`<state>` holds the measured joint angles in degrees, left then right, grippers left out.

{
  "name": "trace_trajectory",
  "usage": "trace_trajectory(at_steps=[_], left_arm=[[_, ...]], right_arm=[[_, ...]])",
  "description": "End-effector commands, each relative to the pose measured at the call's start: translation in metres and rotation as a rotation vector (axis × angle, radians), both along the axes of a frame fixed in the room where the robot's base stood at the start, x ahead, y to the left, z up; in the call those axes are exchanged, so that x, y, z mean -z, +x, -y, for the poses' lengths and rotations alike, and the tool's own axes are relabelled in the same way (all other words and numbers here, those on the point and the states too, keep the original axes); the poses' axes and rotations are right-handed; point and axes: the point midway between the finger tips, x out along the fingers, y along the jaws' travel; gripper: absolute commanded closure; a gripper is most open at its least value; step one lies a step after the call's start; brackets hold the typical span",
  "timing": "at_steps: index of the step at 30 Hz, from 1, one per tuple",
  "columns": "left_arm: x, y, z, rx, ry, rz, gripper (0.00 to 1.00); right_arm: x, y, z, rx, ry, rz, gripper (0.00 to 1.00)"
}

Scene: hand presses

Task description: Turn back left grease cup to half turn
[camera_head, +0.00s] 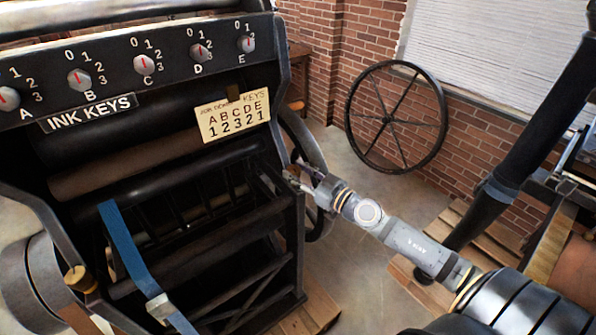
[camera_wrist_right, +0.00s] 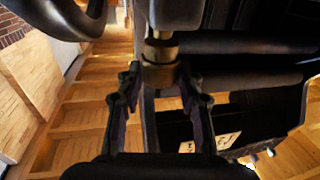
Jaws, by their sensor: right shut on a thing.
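My right gripper (camera_head: 297,178) reaches in from the right to the right side frame of the dark press (camera_head: 60,150). In the right wrist view its two fingers (camera_wrist_right: 160,80) are shut on a brass grease cup (camera_wrist_right: 160,76), one finger on each side. The cup sits on a short stem under a dark part of the press. In the head view this cup is hidden by the gripper and frame. Another brass cup (camera_head: 78,279) shows on the press's left frame, apart from my gripper. I cannot read any turn mark on the held cup. My left gripper is not in view.
A row of ink key knobs (camera_head: 145,65) runs along the top of the press, above a card (camera_head: 233,115) with letters and numbers. A blue strap (camera_head: 128,250) hangs in front. A spoked wheel (camera_head: 397,117) leans against the brick wall. Bare floor lies behind my right arm.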

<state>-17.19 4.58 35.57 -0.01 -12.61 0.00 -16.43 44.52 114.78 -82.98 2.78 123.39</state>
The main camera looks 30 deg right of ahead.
Motion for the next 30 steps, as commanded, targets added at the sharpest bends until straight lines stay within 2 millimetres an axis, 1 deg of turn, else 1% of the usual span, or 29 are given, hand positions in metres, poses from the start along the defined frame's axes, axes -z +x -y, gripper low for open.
trace_trajectory(at_steps=[1,7,9,12,15,18,24,30], left_arm=[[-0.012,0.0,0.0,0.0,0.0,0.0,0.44],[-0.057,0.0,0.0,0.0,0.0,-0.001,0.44],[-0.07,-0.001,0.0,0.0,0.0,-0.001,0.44],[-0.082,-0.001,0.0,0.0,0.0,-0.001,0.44],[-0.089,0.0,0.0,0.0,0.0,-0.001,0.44],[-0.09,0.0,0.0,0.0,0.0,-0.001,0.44],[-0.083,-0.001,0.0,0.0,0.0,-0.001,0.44],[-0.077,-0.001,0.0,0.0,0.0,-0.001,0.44]], right_arm=[[-0.007,0.001,0.002,0.017,0.005,0.002,0.95],[-0.014,0.001,0.001,0.108,0.012,0.003,0.95],[-0.012,0.0,-0.001,0.147,0.012,0.001,0.95],[-0.009,0.0,-0.003,0.209,0.011,0.001,0.95],[-0.007,0.0,-0.005,0.271,0.01,0.002,0.95],[-0.004,0.0,-0.007,0.338,0.01,0.003,0.95],[-0.001,0.0,-0.009,0.448,0.006,0.005,0.95],[-0.001,0.0,-0.009,0.512,0.001,0.004,0.95]])
